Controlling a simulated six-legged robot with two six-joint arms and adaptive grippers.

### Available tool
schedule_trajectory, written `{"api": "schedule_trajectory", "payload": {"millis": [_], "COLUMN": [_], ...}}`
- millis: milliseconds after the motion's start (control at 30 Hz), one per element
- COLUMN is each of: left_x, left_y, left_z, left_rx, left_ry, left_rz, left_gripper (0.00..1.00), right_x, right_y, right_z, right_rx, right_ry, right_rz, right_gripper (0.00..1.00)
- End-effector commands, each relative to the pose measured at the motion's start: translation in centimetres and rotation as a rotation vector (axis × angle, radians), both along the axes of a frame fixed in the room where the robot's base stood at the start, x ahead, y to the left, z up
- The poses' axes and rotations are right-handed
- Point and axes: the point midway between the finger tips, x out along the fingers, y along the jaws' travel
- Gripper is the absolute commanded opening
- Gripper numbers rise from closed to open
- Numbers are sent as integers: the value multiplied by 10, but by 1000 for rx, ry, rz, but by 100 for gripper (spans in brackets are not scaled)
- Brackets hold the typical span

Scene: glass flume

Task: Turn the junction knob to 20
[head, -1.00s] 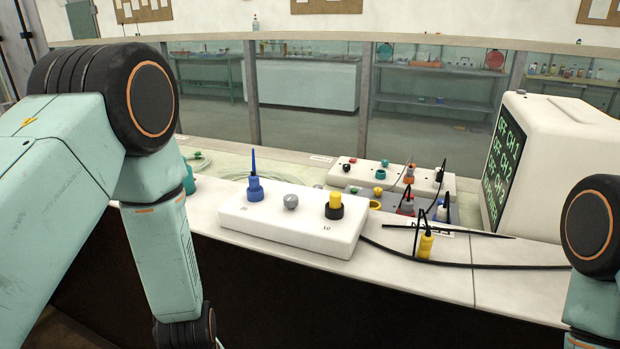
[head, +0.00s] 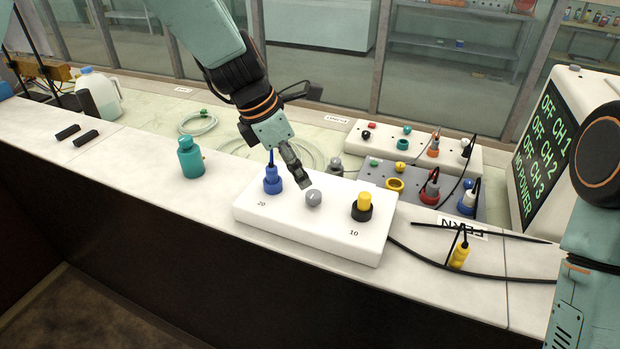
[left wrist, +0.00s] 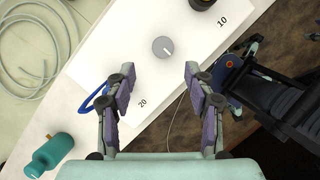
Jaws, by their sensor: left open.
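The white junction box (head: 282,233) lies on the bench. Its grey knob (head: 314,198) sits between a blue plug (head: 272,180) near the "20" label and a yellow plug (head: 364,203) in a black socket near "10". In the left wrist view the knob (left wrist: 163,47) shows a short white mark pointing lower right, between the "20" (left wrist: 142,103) and "10" (left wrist: 222,22) labels. My left gripper (head: 303,183) is pointed down close above the knob. In the wrist view its open, empty fingers (left wrist: 159,72) stand to both sides of the knob's line.
A teal bottle (head: 190,158) stands left of the box. A grey panel (head: 410,180) with several plugs lies behind right, beside a display (head: 560,130) reading "OFF" for channels and "NO POWER". A black cable (head: 430,262) runs right from the box.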

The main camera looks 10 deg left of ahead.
Motion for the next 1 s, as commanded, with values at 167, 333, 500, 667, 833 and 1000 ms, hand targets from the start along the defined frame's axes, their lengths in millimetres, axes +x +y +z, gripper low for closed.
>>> {"api": "schedule_trajectory", "payload": {"millis": [167, 333, 500, 667, 833, 1000], "left_x": [-2, -1, 4, 8, 11, 13], "left_y": [0, -6, -14, -19, -21, -21], "left_z": [0, -23, -48, -63, -69, -69], "left_rx": [-9, -8, -8, -7, -9, -9], "left_ry": [4, 7, 7, 6, 4, 4], "left_rz": [11, 11, 11, 11, 12, 12], "left_gripper": [54, 54, 54, 54, 54, 54], "right_x": [-1, -1, -1, -1, -1, -1], "right_y": [0, 0, 0, 0, 0, 0], "right_z": [0, -4, -8, -9, -10, -10], "right_rx": [0, 0, 0, 0, 0, 0], "right_ry": [2, 2, 2, 1, 1, 1], "right_rz": [-2, -1, 0, -1, -2, -1], "right_gripper": [45, 45, 45, 45, 45, 45]}}
